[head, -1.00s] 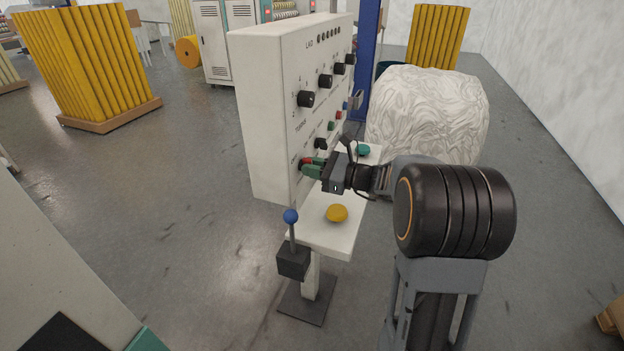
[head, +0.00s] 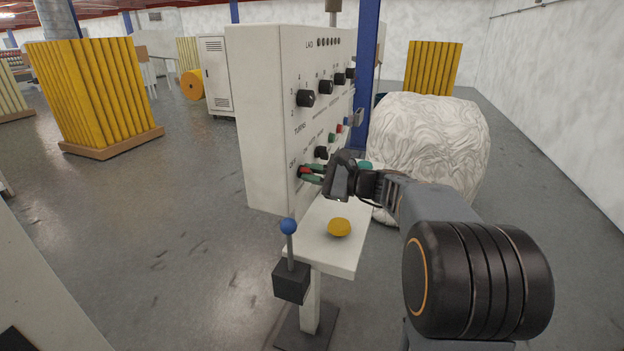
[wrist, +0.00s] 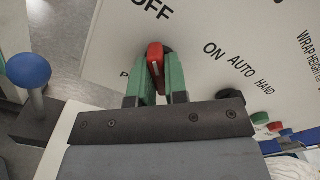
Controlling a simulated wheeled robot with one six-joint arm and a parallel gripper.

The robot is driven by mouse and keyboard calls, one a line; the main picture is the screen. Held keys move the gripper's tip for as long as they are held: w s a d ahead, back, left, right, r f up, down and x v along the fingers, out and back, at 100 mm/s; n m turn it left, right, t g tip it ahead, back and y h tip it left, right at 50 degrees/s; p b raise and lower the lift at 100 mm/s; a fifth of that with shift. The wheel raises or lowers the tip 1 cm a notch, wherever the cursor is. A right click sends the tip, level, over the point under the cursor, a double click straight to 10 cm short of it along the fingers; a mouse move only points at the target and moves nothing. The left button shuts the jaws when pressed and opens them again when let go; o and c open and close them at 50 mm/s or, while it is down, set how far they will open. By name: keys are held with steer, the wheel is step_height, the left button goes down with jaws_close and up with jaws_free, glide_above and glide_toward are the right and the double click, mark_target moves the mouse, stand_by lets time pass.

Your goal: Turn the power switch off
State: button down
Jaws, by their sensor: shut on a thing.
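The power switch is a red handle (wrist: 154,58) on the white panel (wrist: 220,25), with OFF printed to its upper left and ON to its right. In the head view the red handle (head: 305,170) shows low on the panel's face. My gripper (wrist: 161,78) has green fingers on both sides of the handle and is shut on it. In the head view my gripper (head: 311,174) is at the panel's lower near corner. The fingers partly hide the switch, and I cannot tell which label it points at.
A shelf (head: 325,262) juts out under the panel with a yellow button (head: 339,227). A blue-knobbed lever (head: 288,228) stands at its near side. Black knobs (head: 305,98) sit higher on the panel. A large white wrapped roll (head: 430,145) stands at right.

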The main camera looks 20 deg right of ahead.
stand_by(0.4)
steer(key=c, duration=1.1)
jaws_free()
steer(key=shift+c, duration=0.2)
steer(key=shift+s+d, duration=0.1)
steer(key=v, duration=1.3)
steer(key=shift+s+d, duration=0.2)
steer(key=shift+d, duration=0.1)
steer(key=shift+w, duration=0.1)
